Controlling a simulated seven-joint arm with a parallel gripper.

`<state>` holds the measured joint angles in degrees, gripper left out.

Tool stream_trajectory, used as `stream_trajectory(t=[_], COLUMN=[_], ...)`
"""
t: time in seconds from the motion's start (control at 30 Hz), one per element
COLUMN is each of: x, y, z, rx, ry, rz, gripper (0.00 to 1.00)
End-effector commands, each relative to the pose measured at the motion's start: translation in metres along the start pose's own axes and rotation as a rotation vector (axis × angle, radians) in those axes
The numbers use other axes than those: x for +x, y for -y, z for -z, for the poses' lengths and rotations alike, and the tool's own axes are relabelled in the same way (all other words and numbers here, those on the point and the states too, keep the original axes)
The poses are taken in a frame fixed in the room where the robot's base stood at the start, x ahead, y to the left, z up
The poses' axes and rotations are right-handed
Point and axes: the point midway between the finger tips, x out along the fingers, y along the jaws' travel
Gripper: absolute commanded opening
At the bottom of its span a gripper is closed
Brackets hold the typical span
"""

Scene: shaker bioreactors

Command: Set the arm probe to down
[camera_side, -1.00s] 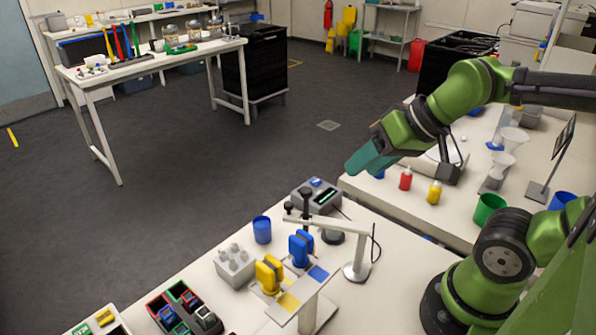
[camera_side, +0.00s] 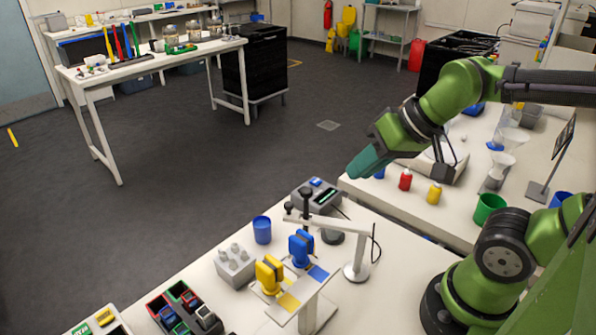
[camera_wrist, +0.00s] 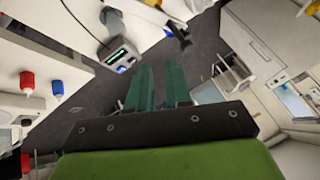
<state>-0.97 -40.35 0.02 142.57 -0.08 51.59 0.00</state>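The arm probe is a white stand with a horizontal arm (camera_side: 330,224) on a post, on the near bench in the side view. A dark upright rod with a black knob (camera_side: 305,192) stands at the arm's left end, and another black knob is beside it. The rod's lower end is hard to make out. A dark knobbed part, likely of the probe, shows at the top of the wrist view (camera_wrist: 178,30). My gripper (camera_side: 354,170) is above and right of the probe, clear of it. Its two green fingers (camera_wrist: 160,75) are apart with nothing between them.
A grey meter with a display (camera_side: 316,194) stands behind the probe. Blue (camera_side: 301,248) and yellow (camera_side: 269,274) clamp-like pieces stand in front. A blue cup (camera_side: 262,229) and a grey block (camera_side: 235,265) are left. Red (camera_side: 405,180) and yellow (camera_side: 434,193) bottles stand on the right bench.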

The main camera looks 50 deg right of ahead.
Motion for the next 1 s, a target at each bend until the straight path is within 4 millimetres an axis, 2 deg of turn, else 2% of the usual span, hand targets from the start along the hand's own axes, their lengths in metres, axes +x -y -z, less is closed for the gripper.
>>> stream_trajectory(t=[0.03,0.1,0.3,0.5,0.63,0.73,0.87,1.0], x=[0.003,0.005,0.005,-0.008,-0.026,-0.035,-0.031,-0.014], y=[0.006,0.017,0.055,0.083,0.091,0.092,0.09,0.084], z=[0.008,0.023,0.07,0.102,0.109,0.105,0.098,0.087], rx=[-0.016,-0.052,-0.211,-0.3,-0.306,-0.306,-0.311,-0.311], ry=[0.018,0.066,0.287,0.467,0.519,0.547,0.568,0.57], rz=[-0.006,-0.024,-0.122,-0.204,-0.218,-0.218,-0.213,-0.214], gripper=[0.11,0.0,0.0,0.0,0.0,0.0,0.0,0.0])
